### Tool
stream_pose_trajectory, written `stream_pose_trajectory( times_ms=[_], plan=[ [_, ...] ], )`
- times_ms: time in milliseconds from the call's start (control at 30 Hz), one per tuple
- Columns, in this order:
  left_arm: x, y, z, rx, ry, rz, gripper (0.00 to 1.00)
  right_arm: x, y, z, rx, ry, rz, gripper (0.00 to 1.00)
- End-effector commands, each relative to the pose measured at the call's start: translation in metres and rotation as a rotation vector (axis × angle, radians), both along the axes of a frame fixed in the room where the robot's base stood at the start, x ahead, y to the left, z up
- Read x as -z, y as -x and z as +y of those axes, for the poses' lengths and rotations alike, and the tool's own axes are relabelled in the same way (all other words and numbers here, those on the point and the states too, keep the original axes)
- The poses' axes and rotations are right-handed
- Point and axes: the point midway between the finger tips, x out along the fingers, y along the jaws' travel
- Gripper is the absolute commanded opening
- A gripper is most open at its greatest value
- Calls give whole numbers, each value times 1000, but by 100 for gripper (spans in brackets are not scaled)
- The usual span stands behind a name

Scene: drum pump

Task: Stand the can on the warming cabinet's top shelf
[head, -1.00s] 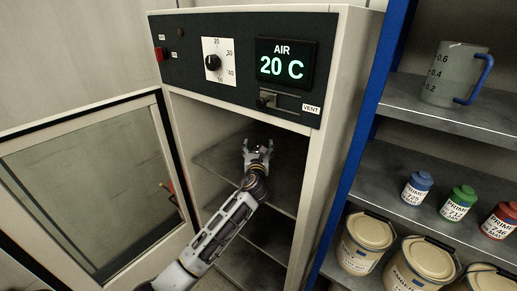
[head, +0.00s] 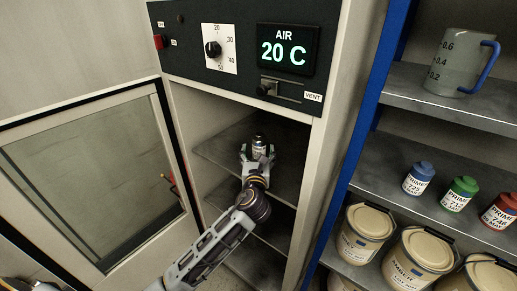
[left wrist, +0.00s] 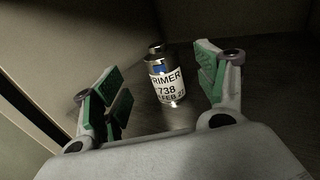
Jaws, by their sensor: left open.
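The can (head: 258,142) is a small metal can with a white label. It stands upright on the top shelf (head: 222,152) inside the warming cabinet (head: 337,110). In the left wrist view the can (left wrist: 166,88) shows its label reading "PRIMER 738" with a blue patch. My left gripper (head: 257,156) reaches into the cabinet from below and is open. Its two green-padded fingers (left wrist: 162,85) are spread to either side, with the can beyond them and clear gaps between. My right gripper is not in view.
The cabinet door (head: 90,180) stands open at the left. The control panel (head: 185,40) above the opening reads 20 C. A blue-framed rack (head: 366,110) at the right holds a jug (head: 460,65), several small cans and pails. The shelf around the can looks clear.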

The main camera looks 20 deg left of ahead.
Motion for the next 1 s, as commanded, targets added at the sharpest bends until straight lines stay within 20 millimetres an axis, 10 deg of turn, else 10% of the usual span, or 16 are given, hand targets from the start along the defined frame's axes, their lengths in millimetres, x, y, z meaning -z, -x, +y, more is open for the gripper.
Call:
stream_pose_trajectory(
  times_ms=[1000],
  plan=[
    [0, 20, -5, 0, 1, 0, 73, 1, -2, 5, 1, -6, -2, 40]
  ],
)
